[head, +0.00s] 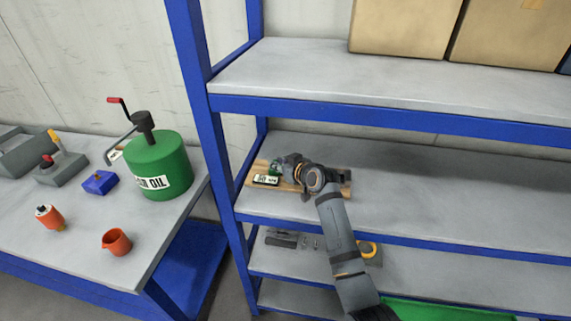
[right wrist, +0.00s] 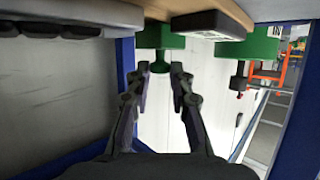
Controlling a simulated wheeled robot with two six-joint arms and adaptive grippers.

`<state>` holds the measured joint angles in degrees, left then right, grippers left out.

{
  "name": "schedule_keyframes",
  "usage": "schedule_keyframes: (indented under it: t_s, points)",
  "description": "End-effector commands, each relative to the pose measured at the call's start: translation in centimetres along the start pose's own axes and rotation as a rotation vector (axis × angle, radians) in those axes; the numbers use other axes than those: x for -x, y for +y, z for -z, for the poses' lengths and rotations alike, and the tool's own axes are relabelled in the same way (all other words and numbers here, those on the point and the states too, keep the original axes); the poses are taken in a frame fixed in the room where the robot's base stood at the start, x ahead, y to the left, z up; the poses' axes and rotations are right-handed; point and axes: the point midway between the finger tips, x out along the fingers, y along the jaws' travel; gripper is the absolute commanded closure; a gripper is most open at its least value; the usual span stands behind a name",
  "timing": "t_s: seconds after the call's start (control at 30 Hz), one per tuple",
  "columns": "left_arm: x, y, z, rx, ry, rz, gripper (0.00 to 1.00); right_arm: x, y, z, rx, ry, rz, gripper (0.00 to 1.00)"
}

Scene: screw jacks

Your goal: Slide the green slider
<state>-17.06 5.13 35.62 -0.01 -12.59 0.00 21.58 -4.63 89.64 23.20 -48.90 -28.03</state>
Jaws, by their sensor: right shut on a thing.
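The green slider (head: 275,168) shows as a small green part on a wooden board on the middle blue shelf, partly hidden by my right gripper. In the right wrist view the green slider (right wrist: 158,38) has a small knob pointing between my fingers. My right gripper (right wrist: 161,70) is shut on this knob, one finger on each side. In the head view my right gripper (head: 287,165) reaches the board from the right. The wooden board (head: 341,190) carries a white label with dark print beside the slider. My left gripper is not in view.
A shelf deck (head: 390,85) with cardboard boxes (head: 405,25) lies above. A blue upright (head: 195,75) stands left of the board. A table at the left holds a green oil drum (head: 160,160), a blue box (head: 99,182) and orange pots. The middle shelf is clear on the right.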

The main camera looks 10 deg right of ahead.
Motion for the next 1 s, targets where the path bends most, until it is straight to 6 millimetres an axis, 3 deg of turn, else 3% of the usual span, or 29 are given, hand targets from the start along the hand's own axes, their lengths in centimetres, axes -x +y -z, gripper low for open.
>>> schedule_keyframes:
  t_s: [0.17, 0.2, 0.33, 0.7, 0.77, 1.0]
  points:
    - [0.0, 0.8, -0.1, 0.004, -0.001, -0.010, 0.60, 0.0, 0.0, 0.1, -0.001, 0.002, 0.000, 1.00]
    - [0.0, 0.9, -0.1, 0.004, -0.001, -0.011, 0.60, 0.0, 0.0, 0.1, -0.002, 0.002, 0.000, 0.75]
    - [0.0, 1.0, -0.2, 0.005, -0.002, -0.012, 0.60, 0.0, 0.0, 0.0, -0.001, 0.002, 0.000, 0.58]
    - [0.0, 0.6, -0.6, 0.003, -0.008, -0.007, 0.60, 0.7, 0.1, -0.1, 0.001, 0.001, -0.003, 0.58]
    - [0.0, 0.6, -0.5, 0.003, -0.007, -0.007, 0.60, 1.5, 0.2, 0.0, 0.001, 0.002, -0.003, 0.58]
    - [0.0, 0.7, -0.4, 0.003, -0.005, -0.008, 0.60, 7.3, 0.1, -0.1, 0.003, 0.001, -0.003, 0.58]
